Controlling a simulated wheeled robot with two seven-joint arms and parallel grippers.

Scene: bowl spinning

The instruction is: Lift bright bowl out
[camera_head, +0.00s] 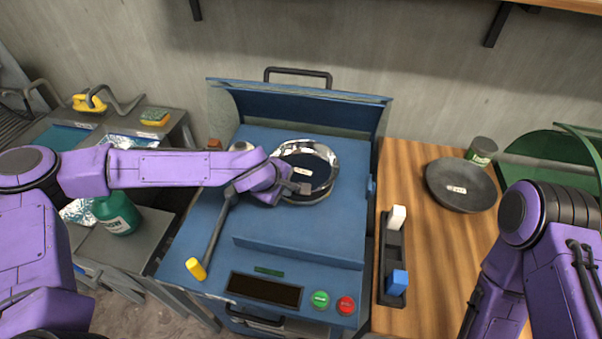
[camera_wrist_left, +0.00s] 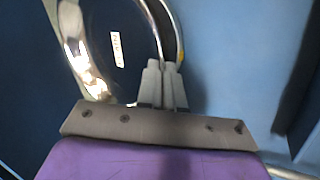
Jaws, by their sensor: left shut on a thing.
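The bright bowl (camera_head: 312,167) is shiny metal with a dark blue inside and a small white label. It sits in the blue machine (camera_head: 288,216), towards the back of its bed. My left gripper (camera_head: 303,188) reaches in from the left and is shut on the bowl's near rim. In the left wrist view the fingers (camera_wrist_left: 164,82) are closed together at the edge of the bowl (camera_wrist_left: 120,68). That view does not show clearly whether the bowl is off the bed. My right arm shows at the right, but its gripper is out of the picture.
The machine's blue lid (camera_head: 300,104) stands open behind the bowl. A lever with a yellow knob (camera_head: 196,268) stands at the front left.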

